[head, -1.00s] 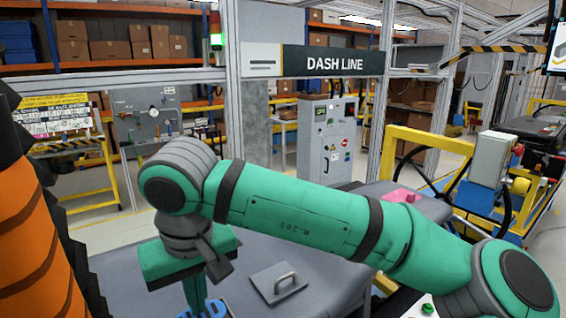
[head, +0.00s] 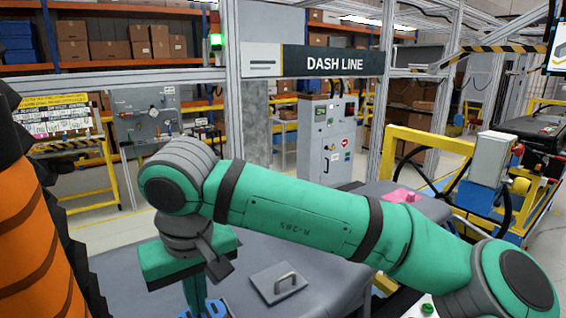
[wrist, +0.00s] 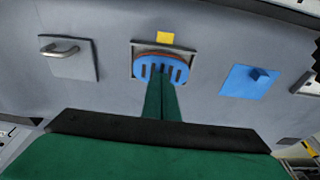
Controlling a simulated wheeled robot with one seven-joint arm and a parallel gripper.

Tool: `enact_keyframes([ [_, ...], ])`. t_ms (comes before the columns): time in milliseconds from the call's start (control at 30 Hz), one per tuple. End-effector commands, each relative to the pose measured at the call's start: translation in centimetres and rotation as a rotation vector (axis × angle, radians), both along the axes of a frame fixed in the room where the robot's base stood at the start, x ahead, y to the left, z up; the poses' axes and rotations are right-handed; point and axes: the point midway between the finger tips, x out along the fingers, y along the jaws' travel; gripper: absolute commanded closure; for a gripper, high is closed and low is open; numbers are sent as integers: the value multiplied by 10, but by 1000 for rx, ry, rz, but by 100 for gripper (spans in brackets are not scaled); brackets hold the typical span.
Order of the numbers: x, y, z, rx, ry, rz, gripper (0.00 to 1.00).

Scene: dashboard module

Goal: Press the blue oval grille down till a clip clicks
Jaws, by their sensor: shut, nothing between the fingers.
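The blue oval grille (wrist: 174,60) has dark slots and a reddish strip along its far edge. In the wrist view it sits in a pale-framed opening in the grey dash panel (wrist: 110,98), below a yellow tag (wrist: 165,38). My gripper (wrist: 161,76) is shut and empty, its green fingers pointing down at the grille and covering part of its near side. Whether the tips touch it, and whether it sits flush, I cannot tell. In the head view my gripper (head: 196,292) is over a blue part at the bottom edge, only partly visible.
A grey plate with a handle (wrist: 68,57) lies left of the grille in the wrist view and also shows in the head view (head: 278,283). A blue square plate with a knob (wrist: 247,80) lies to the right. A pink part (head: 400,195) is farther back on the panel.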

Motion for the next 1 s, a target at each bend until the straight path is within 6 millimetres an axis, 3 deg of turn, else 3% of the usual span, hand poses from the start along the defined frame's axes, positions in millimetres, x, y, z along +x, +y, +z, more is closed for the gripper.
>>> enact_keyframes([
  [1000, 0, 0, -12, -1, 1, 0, 100],
])
